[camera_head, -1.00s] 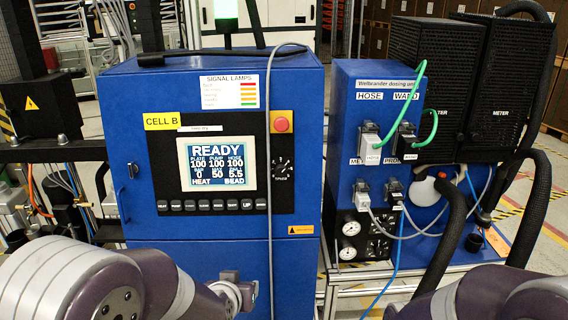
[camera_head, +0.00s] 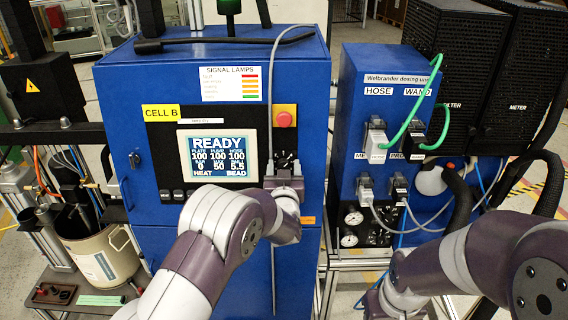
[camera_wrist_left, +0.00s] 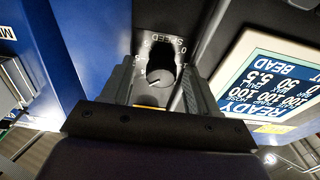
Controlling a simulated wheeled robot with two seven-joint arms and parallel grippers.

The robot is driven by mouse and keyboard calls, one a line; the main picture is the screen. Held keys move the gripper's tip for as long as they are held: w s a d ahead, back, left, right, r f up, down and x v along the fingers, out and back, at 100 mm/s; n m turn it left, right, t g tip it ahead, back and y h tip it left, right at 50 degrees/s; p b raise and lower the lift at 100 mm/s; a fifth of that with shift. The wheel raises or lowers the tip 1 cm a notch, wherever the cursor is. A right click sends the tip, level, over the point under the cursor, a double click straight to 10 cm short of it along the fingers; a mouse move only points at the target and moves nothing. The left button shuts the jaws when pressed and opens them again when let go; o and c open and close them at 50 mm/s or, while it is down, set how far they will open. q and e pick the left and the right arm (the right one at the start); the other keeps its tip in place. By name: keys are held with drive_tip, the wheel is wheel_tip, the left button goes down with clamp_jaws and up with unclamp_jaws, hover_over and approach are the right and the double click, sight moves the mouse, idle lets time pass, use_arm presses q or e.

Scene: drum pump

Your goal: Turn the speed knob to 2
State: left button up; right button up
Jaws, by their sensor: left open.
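The speed knob (camera_wrist_left: 160,78) is a small dark round knob under the word SPEED, seen upside down in the left wrist view. Its dial scale is partly hidden by shadow and the fingers, and I cannot read which number it points to. My left gripper (camera_wrist_left: 157,82) is open, with one finger on each side of the knob. I cannot tell whether the fingers touch it. In the head view my left gripper (camera_head: 285,172) is at the panel of the blue cabinet (camera_head: 115,100), covering the knob. My right gripper is not in view; only my right arm shows.
The display (camera_head: 218,155) reads READY, left of the knob. A red stop button (camera_head: 284,119) sits just above the dial. A grey cable (camera_head: 270,95) hangs down the cabinet front beside my left gripper. The blue dosing unit (camera_head: 365,100) with hoses stands to the right.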

use_arm(q)
drive_tip(key=shift+a+r, duration=0.1)
drive_tip(key=c, duration=1)
drive_tip(key=n+y+b, duration=0.1)
drive_tip(key=n+b, duration=0.6)
drive_tip(key=n, duration=0.1)
drive_tip(key=n+g+y+b, duration=0.1)
drive_tip(key=n+b, duration=0.3)
drive_tip(key=n, duration=0.1)
drive_tip(key=shift+y+b, duration=0.3)
drive_tip(key=n, duration=0.3)
drive_tip(key=shift+g+b, duration=0.3)
drive_tip(key=shift+b, duration=0.05)
drive_tip(key=shift+n+g+b, duration=0.3)
drive_tip(key=shift+n, duration=1.6)
